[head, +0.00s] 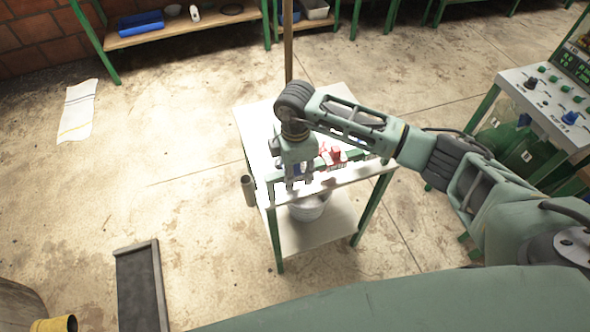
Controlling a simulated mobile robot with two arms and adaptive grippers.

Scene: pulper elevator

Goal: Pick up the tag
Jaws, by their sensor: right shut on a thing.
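My right gripper (299,180) points down over the front part of a small white-topped table (255,122) with green legs. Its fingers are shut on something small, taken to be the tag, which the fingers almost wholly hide. Just right of the gripper, a green holder on the tabletop carries small red and white items (334,155). A bit of blue shows close behind the fingers. My left gripper is not in view.
A white bucket (309,207) stands on the table's lower shelf. A control panel with knobs (545,88) is at the right. A cloth (77,110) and a dark tray (140,285) lie on the floor at left. Open floor lies left of the table.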

